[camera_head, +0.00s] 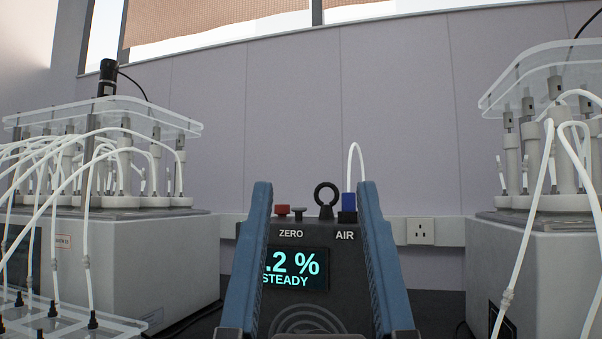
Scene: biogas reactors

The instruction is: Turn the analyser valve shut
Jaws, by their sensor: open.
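The dark grey analyser (345,270) stands straight ahead; its lit screen (296,268) reads ".2 %" and "STEADY", with its left part hidden by my gripper. On its top are a red knob (282,209), a small grey knob (298,213), a black ring-shaped piece (326,201) and a blue fitting (349,202) with a white tube. "ZERO" and "AIR" are printed below them. I cannot tell for sure which piece is the valve. The two blue fingers of my gripper (315,192) are spread wide in front of the analyser, with nothing visibly gripped between them.
A reactor unit (120,255) with many white tubes stands at left, and another (540,265) at right. A clear rack (70,325) is at lower left. A wall socket (420,231) is behind. Bare dark bench (435,268) shows right of the analyser.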

